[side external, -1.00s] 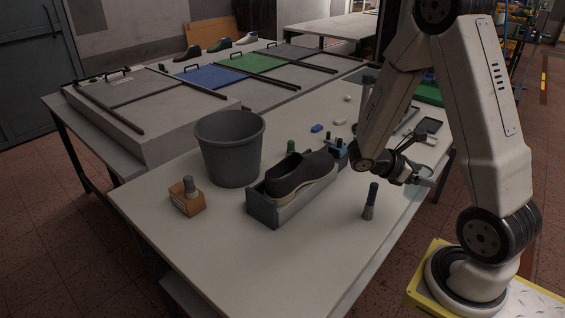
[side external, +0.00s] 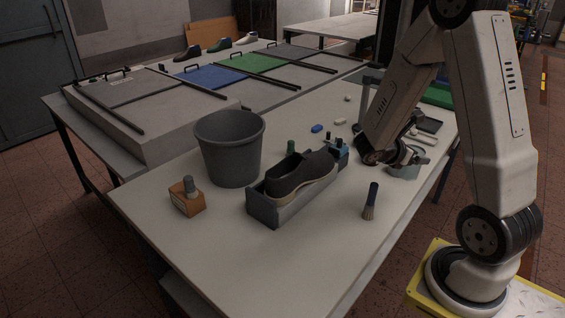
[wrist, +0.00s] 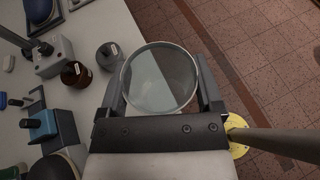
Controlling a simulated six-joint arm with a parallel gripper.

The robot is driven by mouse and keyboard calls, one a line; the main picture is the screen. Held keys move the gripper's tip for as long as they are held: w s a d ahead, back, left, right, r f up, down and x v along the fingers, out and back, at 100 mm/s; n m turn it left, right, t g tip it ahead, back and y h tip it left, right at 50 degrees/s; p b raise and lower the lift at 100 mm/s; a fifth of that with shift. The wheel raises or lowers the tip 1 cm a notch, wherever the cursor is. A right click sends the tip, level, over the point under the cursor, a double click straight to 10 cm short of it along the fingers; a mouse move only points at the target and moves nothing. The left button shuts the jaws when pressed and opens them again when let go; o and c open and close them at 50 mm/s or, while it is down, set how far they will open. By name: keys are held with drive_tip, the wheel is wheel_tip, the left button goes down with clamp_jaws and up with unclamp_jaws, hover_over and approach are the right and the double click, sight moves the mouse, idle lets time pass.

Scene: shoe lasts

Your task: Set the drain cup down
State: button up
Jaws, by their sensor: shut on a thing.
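The drain cup (side external: 404,171) is a round, pale grey-green cup near the right edge of the work table (side external: 300,262). In the wrist view I look down into the open drain cup (wrist: 160,80), with its light rim facing me. My gripper (side external: 408,156) is shut on it, with one finger on each side in the wrist view. The cup looks upright and low, close to the tabletop. I cannot tell whether its base touches the table.
A dark shoe (side external: 300,174) lies in a grey open box (side external: 280,208), with a brush (side external: 371,202) standing nearby. A grey bucket (side external: 230,150) stands further left. Small bottles (wrist: 76,74) are left of the cup in the wrist view. Floor shows beyond the table edge.

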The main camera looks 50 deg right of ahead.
drive_tip(key=w+d+f, duration=0.8)
drive_tip(key=w, duration=0.1)
drive_tip(key=shift+f, duration=0.4)
drive_tip(key=shift+w, duration=0.1)
drive_tip(key=shift+w+d+f, duration=0.1)
drive_tip(key=shift+f, duration=0.85)
drive_tip(key=shift+w+d+f, duration=0.1)
drive_tip(key=shift+f, duration=0.8)
drive_tip(key=o, duration=1)
drive_tip(key=shift+f, duration=0.1)
